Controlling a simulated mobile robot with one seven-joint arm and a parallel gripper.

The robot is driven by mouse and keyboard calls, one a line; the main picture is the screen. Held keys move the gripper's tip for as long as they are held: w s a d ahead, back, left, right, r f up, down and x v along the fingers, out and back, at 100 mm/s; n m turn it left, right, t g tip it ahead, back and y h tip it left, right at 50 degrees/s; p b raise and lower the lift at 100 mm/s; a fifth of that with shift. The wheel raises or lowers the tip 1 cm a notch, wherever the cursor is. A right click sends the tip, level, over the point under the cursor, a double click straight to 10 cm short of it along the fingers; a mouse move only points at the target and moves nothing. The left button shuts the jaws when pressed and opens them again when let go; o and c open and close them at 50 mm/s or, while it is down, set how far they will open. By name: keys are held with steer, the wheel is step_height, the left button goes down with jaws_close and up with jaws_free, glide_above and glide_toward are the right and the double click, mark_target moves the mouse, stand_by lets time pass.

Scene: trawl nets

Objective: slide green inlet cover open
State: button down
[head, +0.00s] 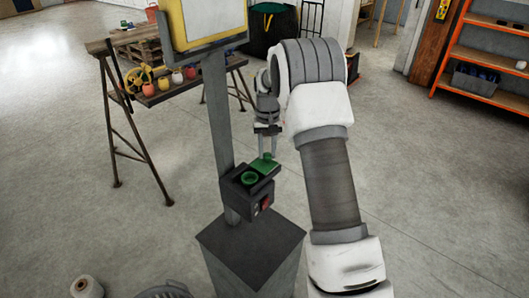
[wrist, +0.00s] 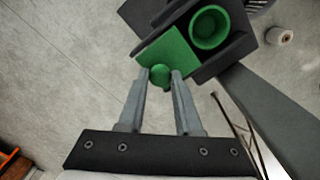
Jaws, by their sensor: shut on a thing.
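The green inlet cover (head: 265,166) is a flat green plate with a round knob on top. It lies on a dark box (head: 240,187) fixed to a grey post. A round green inlet (head: 250,178) beside the cover is uncovered, and its cup shape shows in the wrist view (wrist: 209,28). The cover (wrist: 168,50) sits to one side of the inlet in the wrist view. My gripper (wrist: 160,77) is shut on the cover's green knob, one finger on each side. In the head view my gripper (head: 267,152) comes down onto the knob from above.
A dark pedestal (head: 250,245) stands below the box. A yellow-framed panel (head: 205,20) is above on the post. A trestle bench (head: 165,90) with several coloured spools stands behind left. An orange shelf (head: 490,60) is at the right. The floor between is clear.

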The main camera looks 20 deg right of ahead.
mark_target(268, 153)
steer(key=shift+w+d+r, duration=0.1)
steer(key=shift+w+d, duration=0.05)
steer(key=shift+d, duration=0.05)
steer(key=c, duration=0.6)
jaws_free()
step_height(268, 153, up, 17)
steer(key=shift+r, duration=0.15)
